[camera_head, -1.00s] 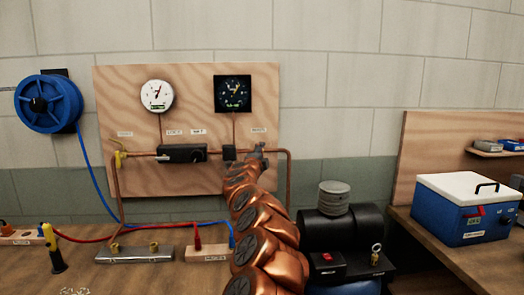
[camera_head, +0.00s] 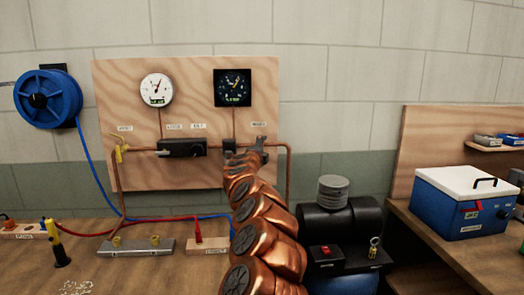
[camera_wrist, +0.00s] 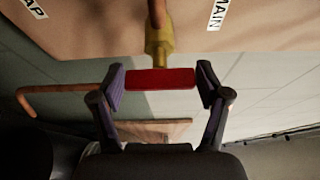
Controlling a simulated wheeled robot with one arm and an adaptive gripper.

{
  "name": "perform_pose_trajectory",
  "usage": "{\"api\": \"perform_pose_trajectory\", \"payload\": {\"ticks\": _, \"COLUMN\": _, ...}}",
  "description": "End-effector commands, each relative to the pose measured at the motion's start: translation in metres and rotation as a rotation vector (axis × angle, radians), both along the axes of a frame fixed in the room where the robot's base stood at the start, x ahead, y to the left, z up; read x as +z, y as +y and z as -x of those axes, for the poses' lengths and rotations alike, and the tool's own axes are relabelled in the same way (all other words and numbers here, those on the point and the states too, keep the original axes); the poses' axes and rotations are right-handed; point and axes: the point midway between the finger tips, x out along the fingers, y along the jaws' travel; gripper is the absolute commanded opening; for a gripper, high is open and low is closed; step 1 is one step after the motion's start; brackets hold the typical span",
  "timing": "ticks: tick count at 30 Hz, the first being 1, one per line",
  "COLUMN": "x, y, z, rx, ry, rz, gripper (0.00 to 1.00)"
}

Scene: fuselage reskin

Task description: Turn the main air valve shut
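The main valve is a brass body (camera_wrist: 160,40) on a copper pipe, with a flat red handle (camera_wrist: 160,79), in the wrist view. A label reading MAIN (camera_wrist: 217,12) is beside it. My gripper (camera_wrist: 161,78) has its two dark fingers at the left and right ends of the red handle, very close to both. The handle lies crosswise between the fingertips. I cannot tell if the pads press on it. In the head view my gripper (camera_head: 247,150) is at the right of the plywood panel (camera_head: 120,90), and my arm and gripper hide the valve.
The panel carries a white gauge (camera_head: 156,89), a black gauge (camera_head: 232,88) and a black regulator block (camera_head: 182,148). Copper pipe (camera_head: 288,170) runs close around my gripper. A black compressor (camera_head: 345,225) stands right of my arm.

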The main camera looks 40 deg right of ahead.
Motion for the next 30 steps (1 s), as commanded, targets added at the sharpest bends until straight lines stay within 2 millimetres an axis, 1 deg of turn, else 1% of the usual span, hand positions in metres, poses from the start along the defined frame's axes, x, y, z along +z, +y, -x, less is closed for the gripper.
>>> {"api": "perform_pose_trajectory", "payload": {"ticks": 1, "x": 0.000, "y": 0.000, "z": 0.000, "rx": 0.000, "ry": 0.001, "rz": 0.001, "gripper": 0.85}}
{"api": "perform_pose_trajectory", "payload": {"ticks": 3, "x": 0.000, "y": 0.000, "z": 0.000, "rx": 0.000, "ry": 0.001, "rz": 0.001, "gripper": 0.92}}
{"api": "perform_pose_trajectory", "payload": {"ticks": 17, "x": 0.000, "y": 0.002, "z": 0.002, "rx": -0.001, "ry": 0.001, "rz": 0.000, "gripper": 0.92}}
{"api": "perform_pose_trajectory", "payload": {"ticks": 23, "x": -0.002, "y": 0.013, "z": 0.006, "rx": 0.003, "ry": 0.005, "rz": -0.003, "gripper": 0.92}}
{"api": "perform_pose_trajectory", "payload": {"ticks": 27, "x": 0.002, "y": 0.021, "z": 0.013, "rx": 0.001, "ry": -0.002, "rz": 0.000, "gripper": 0.92}}
{"api": "perform_pose_trajectory", "payload": {"ticks": 30, "x": -0.002, "y": 0.029, "z": 0.016, "rx": 0.004, "ry": 0.003, "rz": -0.004, "gripper": 0.92}}
